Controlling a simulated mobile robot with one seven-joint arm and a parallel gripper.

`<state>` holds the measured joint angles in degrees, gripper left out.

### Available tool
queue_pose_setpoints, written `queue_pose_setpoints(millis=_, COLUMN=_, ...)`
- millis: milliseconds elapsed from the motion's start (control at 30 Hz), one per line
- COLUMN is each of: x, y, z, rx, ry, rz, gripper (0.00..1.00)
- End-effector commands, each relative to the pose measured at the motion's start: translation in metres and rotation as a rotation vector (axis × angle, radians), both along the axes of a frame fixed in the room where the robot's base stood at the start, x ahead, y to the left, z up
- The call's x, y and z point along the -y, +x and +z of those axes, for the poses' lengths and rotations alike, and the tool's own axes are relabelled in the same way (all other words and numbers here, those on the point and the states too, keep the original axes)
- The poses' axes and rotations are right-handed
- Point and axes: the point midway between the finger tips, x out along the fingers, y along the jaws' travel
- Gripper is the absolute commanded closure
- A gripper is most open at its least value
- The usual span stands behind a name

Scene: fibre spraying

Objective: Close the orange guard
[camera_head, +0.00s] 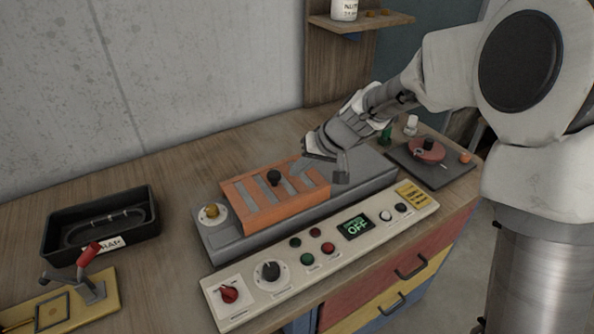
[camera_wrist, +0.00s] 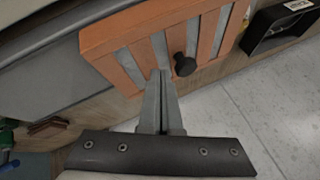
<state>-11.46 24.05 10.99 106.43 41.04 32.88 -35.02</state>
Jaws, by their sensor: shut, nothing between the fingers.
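The orange guard (camera_head: 283,211) is a slatted cover with a black knob (camera_head: 274,177) on top. It lies over the grey machine body (camera_head: 222,238) on the bench in the head view. In the wrist view the guard (camera_wrist: 105,41) fills the upper middle, with its black knob (camera_wrist: 184,65) right of the fingertips. My gripper (camera_head: 326,176) is over the right part of the guard. In the wrist view my gripper (camera_wrist: 162,75) is shut and empty, its fingertips over or against the slats beside the knob. I cannot tell whether they touch.
A cream control panel (camera_head: 255,299) with knobs, buttons and a display reading OFF (camera_head: 355,227) runs along the front. A black tray (camera_head: 146,228) and a red-handled clamp (camera_head: 90,254) are at left. A dark plate with a red disc (camera_head: 428,150) is at right.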

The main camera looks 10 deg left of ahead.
Motion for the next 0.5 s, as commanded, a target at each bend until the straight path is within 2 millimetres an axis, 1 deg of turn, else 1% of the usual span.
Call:
queue_pose_setpoints(millis=100, x=0.005, y=0.006, z=0.001, rx=0.002, ry=0.000, rz=-0.005, gripper=1.00)
queue_pose_setpoints(millis=200, x=0.019, y=0.001, z=0.025, rx=0.009, ry=0.000, rz=-0.008, gripper=1.00)
queue_pose_setpoints(millis=300, x=0.032, y=-0.003, z=0.045, rx=0.009, ry=0.000, rz=-0.008, gripper=1.00)
queue_pose_setpoints(millis=500, x=0.051, y=-0.010, z=0.072, rx=0.007, ry=0.000, rz=-0.009, gripper=1.00)
